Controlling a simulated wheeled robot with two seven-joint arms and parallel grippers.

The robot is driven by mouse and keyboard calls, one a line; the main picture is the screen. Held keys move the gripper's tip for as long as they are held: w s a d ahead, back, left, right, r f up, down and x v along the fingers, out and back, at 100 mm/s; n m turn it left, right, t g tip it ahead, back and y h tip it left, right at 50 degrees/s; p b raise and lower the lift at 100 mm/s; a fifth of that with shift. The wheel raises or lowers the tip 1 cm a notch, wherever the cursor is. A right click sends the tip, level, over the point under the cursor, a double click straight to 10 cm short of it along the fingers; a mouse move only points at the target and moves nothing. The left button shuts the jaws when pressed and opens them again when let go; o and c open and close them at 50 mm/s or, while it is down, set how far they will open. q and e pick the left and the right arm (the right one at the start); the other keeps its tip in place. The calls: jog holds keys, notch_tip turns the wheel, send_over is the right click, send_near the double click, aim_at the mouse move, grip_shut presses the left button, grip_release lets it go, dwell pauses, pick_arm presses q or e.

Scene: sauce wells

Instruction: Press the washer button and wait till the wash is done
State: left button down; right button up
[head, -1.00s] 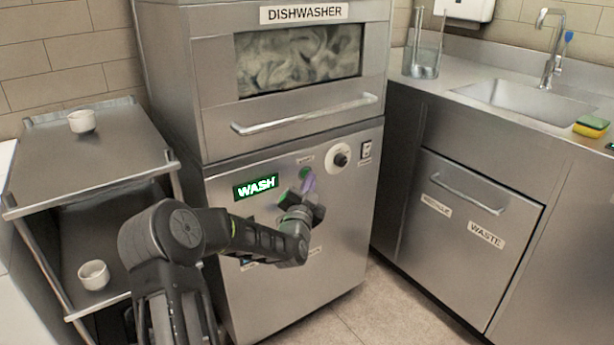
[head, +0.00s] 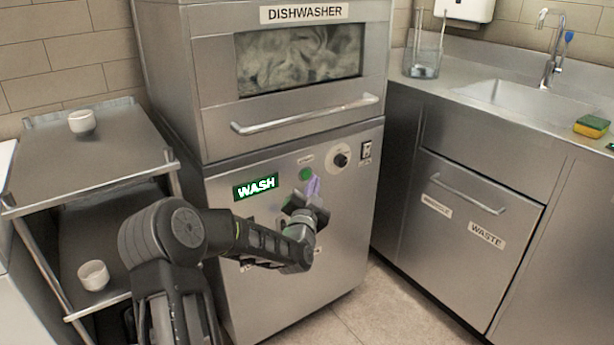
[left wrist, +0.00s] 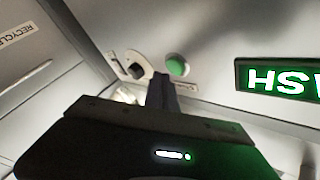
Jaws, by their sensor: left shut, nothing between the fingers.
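The steel dishwasher (head: 215,95) stands in the middle of the head view. Its window (head: 300,60) shows a pale swirling blur. The green-lit display (head: 256,187) reads WASH, and it also shows upside down in the left wrist view (left wrist: 285,80). The round green button (head: 305,174) sits right of the display; it shows in the left wrist view too (left wrist: 177,65). My left gripper (head: 312,190) is shut and empty, just below the button in the head view. In the left wrist view its fingers (left wrist: 160,88) look apart from the button. My right gripper is not in view.
A dial (head: 340,160) and a switch (head: 366,150) sit right of the button. The door handle (head: 305,115) juts out above. A steel rack (head: 110,165) with white cups stands left. The sink counter (head: 465,110) and a waste drawer (head: 475,210) stand right.

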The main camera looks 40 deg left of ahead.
pick_arm(q)
jog(key=d, duration=0.2)
jog(key=s+d, duration=0.1)
jog(key=d, duration=0.1)
jog(key=shift+s+d+b, duration=0.2)
jog(key=shift+d+b, duration=0.1)
jog(key=shift+b, duration=0.05)
dwell(0.7)
